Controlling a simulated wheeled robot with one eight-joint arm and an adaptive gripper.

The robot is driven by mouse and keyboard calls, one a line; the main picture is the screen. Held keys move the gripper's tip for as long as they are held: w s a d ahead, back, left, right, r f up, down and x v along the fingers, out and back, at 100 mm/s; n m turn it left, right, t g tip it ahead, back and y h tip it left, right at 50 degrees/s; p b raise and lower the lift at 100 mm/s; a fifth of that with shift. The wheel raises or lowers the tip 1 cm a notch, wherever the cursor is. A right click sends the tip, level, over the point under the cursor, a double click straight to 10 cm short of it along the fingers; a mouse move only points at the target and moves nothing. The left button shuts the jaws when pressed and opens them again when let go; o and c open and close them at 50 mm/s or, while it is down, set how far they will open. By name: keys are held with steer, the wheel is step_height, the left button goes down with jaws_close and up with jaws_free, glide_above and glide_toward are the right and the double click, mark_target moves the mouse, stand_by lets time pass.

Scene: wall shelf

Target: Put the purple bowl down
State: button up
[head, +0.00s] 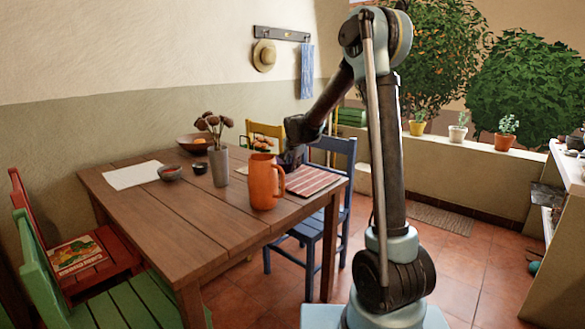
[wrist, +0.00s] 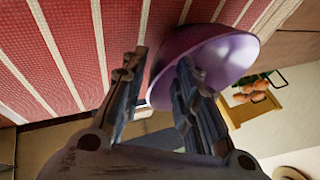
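The purple bowl (wrist: 232,52) shows in the wrist view, right of centre, at the striped mat. Whether it rests on the mat I cannot tell. My gripper (wrist: 161,62) has its two fingers apart, with part of the bowl showing between them. The right finger overlaps the bowl in the picture; the left finger is beside its left edge. The red and white striped mat (wrist: 62,55) fills the upper left. In the head view my gripper (head: 291,160) is low over the mat (head: 313,182) near the table's right end, and I cannot make out the bowl there.
On the wooden table (head: 190,225) stand an orange jug (head: 265,183), a grey vase (head: 218,166), a small bowl (head: 170,173) and a wide brown bowl (head: 195,143). A white sheet (head: 132,175) lies left. Blue (head: 330,200), yellow and green chairs surround it. The table's front left is clear.

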steer(key=a+v, duration=0.1)
steer(key=v, duration=0.9)
steer(key=s+d+n+g, duration=0.1)
steer(key=s+d+n, duration=0.1)
steer(key=s+d, duration=0.9)
steer(key=s+d+f+n+g, duration=0.1)
steer(key=s+d+f, duration=0.3)
steer(key=s, duration=0.7)
steer(key=s+d+f+n+g, duration=0.1)
steer(key=s+d+f+n, duration=0.2)
steer(key=s, duration=0.8)
steer(key=s+d+f+n+g+h, duration=0.1)
steer(key=s+d+f+n, duration=0.1)
steer(key=s+d+f, duration=0.5)
steer(key=s, duration=0.5)
steer(key=shift+d+n+g, duration=0.2)
steer(key=shift+n+g, duration=0.1)
steer(key=shift+n, duration=0.1)
